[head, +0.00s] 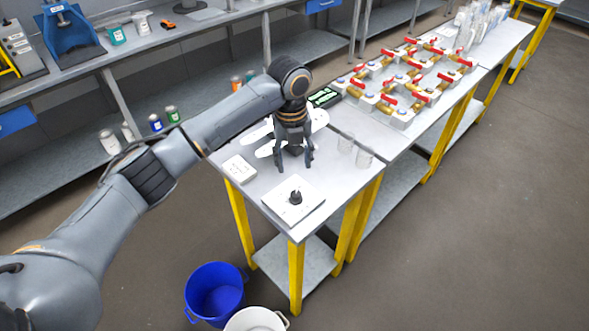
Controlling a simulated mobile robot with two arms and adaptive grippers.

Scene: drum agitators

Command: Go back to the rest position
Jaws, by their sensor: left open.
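My left arm reaches in from the left over the near table (340,186). My left gripper (293,164) points down above the table, its fingers apart, and I see nothing between them. Behind it lies a white object (318,119), partly hidden by the gripper. In front of it, a white square plate (293,201) with a small black knob-like part (295,197) lies near the table's front corner. My right gripper is not in view.
Red-handled brass valves (410,75) cover the table behind. A blue bucket (215,291) and a white bucket (256,320) stand on the floor. Floor at right is clear.

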